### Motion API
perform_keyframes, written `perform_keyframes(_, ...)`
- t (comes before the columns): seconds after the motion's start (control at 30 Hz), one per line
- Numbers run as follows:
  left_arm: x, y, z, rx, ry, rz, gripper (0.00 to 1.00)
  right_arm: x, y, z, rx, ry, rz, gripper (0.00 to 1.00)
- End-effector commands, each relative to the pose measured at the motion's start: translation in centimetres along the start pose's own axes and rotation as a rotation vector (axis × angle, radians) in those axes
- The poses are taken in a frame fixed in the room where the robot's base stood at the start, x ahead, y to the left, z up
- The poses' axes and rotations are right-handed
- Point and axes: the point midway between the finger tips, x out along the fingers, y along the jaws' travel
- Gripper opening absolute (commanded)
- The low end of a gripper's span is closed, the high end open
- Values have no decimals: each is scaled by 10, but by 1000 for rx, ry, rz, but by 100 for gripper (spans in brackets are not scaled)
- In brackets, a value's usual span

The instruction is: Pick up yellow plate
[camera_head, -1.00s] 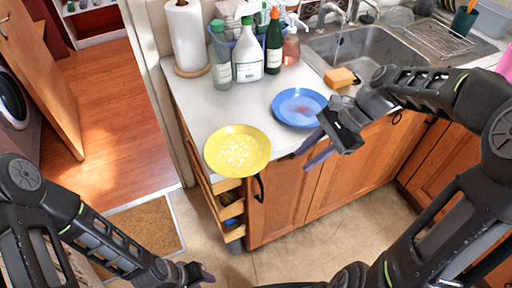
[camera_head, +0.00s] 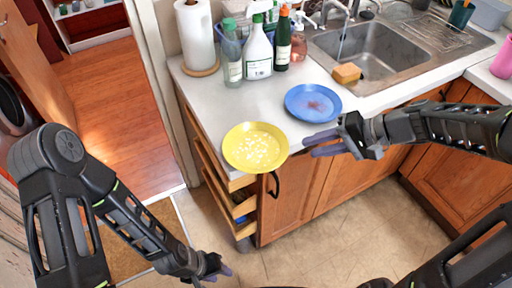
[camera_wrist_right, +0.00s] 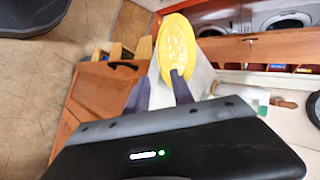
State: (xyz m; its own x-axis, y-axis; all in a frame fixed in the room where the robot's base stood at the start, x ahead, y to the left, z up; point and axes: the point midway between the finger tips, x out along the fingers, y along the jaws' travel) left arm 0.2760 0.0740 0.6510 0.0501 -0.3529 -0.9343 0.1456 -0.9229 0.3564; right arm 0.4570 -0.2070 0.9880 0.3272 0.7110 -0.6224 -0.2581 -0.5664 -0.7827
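The yellow plate (camera_head: 255,148), covered with pale specks, lies at the counter's front left corner, its front rim reaching the edge. My right gripper (camera_head: 312,146) is just right of it, pointing left, its fingers apart and empty. In the right wrist view the plate (camera_wrist_right: 177,45) is ahead of the open fingers (camera_wrist_right: 160,84). One fingertip overlaps its near rim in the picture; I cannot tell whether they touch. My left gripper (camera_head: 222,272) hangs low in front of the cabinet, away from the plate; its opening is unclear.
A blue plate (camera_head: 313,102) with a reddish stain lies behind and right of the yellow plate. Bottles (camera_head: 258,50) and a paper towel roll (camera_head: 196,35) stand behind. A sponge (camera_head: 347,73) is by the sink (camera_head: 385,55). Open drawers (camera_head: 232,197) jut out below the plate.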

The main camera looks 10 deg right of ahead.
Motion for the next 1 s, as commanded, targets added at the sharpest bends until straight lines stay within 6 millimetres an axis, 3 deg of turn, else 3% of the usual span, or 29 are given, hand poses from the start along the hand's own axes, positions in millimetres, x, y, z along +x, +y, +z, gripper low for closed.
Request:
perform_keyframes(0.3, -3, 1, 0, -1, -1, -1, 37, 25, 0, 1, 1, -3, 0, 29)
perform_keyframes(0.67, -5, 2, 0, -1, -1, -1, 37, 30, -1, 0, 2, -2, 0, 29)
perform_keyframes(1.0, -15, 4, 2, -4, -4, -5, 37, 74, -2, -1, 3, -4, -1, 29)
